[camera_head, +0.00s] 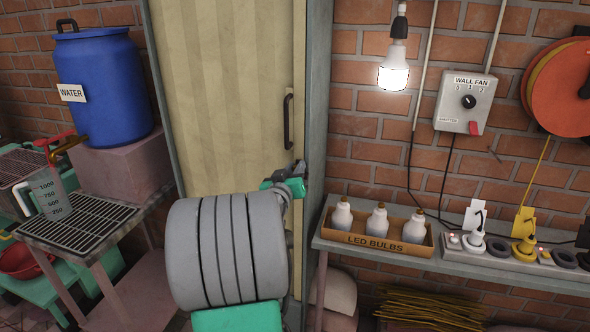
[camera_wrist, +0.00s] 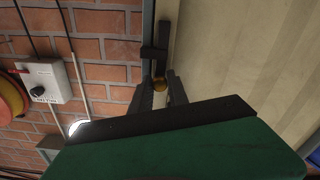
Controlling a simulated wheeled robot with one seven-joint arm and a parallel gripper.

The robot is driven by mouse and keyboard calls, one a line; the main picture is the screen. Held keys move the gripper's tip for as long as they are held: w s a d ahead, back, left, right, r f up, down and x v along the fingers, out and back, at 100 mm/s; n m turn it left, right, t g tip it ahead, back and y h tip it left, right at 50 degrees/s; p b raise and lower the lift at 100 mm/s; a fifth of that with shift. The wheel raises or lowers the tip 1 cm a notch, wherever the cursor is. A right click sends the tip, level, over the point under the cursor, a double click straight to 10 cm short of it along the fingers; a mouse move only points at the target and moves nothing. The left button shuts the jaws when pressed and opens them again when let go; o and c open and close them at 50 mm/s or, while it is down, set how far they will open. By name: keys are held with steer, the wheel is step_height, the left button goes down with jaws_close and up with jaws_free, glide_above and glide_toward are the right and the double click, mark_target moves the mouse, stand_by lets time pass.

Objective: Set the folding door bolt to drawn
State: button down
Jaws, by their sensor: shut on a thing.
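The folding door (camera_head: 225,95) is a pale, striped panel in a grey-green frame; it also shows in the wrist view (camera_wrist: 245,50). My gripper (camera_head: 297,172) is at the door's right edge, below the dark pull handle (camera_head: 288,122). A dark bolt fitting (camera_wrist: 154,52) lies just beyond the knob along the door's edge. The bolt is hidden behind my gripper in the head view, and I cannot tell how far it is slid.
A shelf right of the door holds a box of LED bulbs (camera_head: 375,241) and a power strip (camera_head: 500,247). A lit bulb (camera_head: 393,75) hangs near the wall fan switch (camera_head: 466,102). A blue water barrel (camera_head: 105,90) and a grated stand (camera_head: 80,228) are left.

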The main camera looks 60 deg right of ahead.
mark_target(299, 153)
steer(key=shift+r+p, duration=0.3)
steer(key=shift+r, duration=1.25)
steer(key=c, duration=1.3)
jaws_free()
steer(key=s+a+b, duration=0.1)
steer(key=a, duration=0.6)
steer(key=shift+a+b, duration=0.35)
steer(key=shift+b, duration=0.05)
steer(key=shift+s+f, duration=0.1)
steer(key=shift+c, duration=0.2)
